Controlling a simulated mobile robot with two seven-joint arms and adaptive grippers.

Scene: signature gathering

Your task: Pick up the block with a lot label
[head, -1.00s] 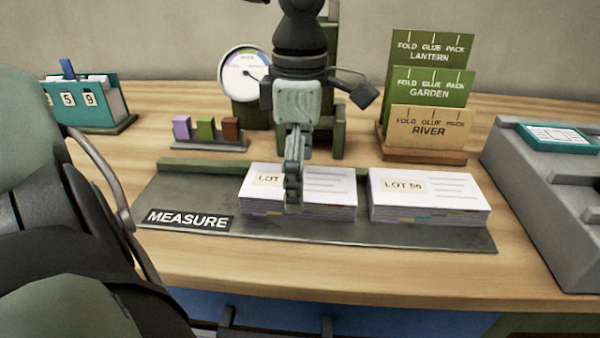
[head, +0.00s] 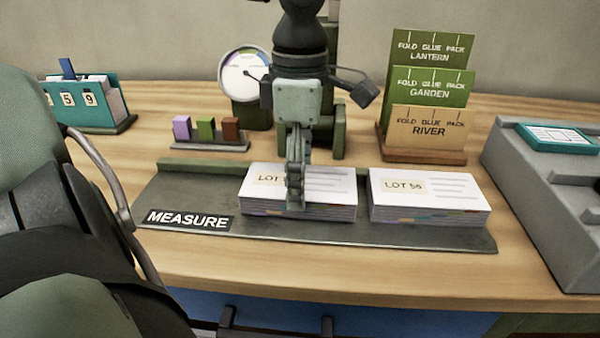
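Two white paper-stack blocks lie side by side on the dark measuring board. The left block (head: 330,187) has a cream label reading "LOT", its end hidden behind my gripper. The right block (head: 440,190) has a cream label reading "LOT 56" or similar. My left gripper (head: 295,203) points down at the left block, its fingers in front of the label's right end. I see the fingers edge-on, so I cannot tell their opening or whether they touch the block. My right gripper is not in view.
The measuring board (head: 290,231) has a "MEASURE" plate (head: 188,219). Behind stand a dial (head: 243,75), a rack of small coloured blocks (head: 206,130) and a card holder (head: 430,155). A teal number flipper (head: 85,103) is at left. A grey box (head: 545,200) stands at right.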

